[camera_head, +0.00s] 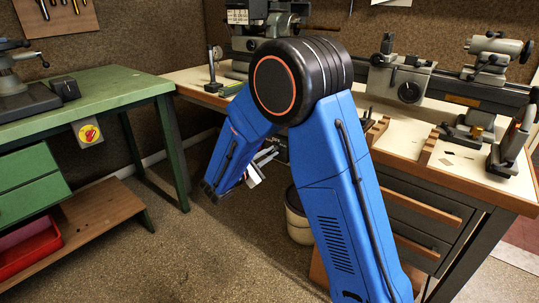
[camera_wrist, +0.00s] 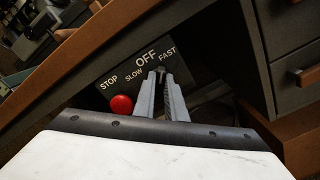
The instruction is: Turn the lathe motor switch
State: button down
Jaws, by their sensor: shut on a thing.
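The lathe motor switch panel (camera_wrist: 135,75) is a dark plate under the bench edge in the wrist view. It bears the white words STOP, SLOW, OFF and FAST, and a round red button (camera_wrist: 121,104) below STOP. My gripper (camera_wrist: 161,74) reaches up to the panel just below OFF, between SLOW and FAST. Its two grey fingers converge on the small dark switch lever there and are shut on it. The fingers hide most of the lever, so its exact angle is unclear. In the head view my gripper (camera_head: 266,157) is small, beside the bench front and partly behind my arm.
The wooden-edged bench (camera_head: 466,181) carries the lathe (camera_head: 400,80) and several tools. Drawers (camera_head: 420,215) lie right of my arm. A pale bin (camera_head: 298,222) stands on the floor below. A green bench (camera_head: 110,92) with a yellow-and-red box (camera_head: 88,132) is at left. Open floor lies between.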

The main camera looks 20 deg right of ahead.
jog(key=c, duration=1.8)
grip_release()
jog(key=shift+s+a, duration=0.1)
jog(key=v, duration=1.7)
jog(key=shift+s+a, duration=0.1)
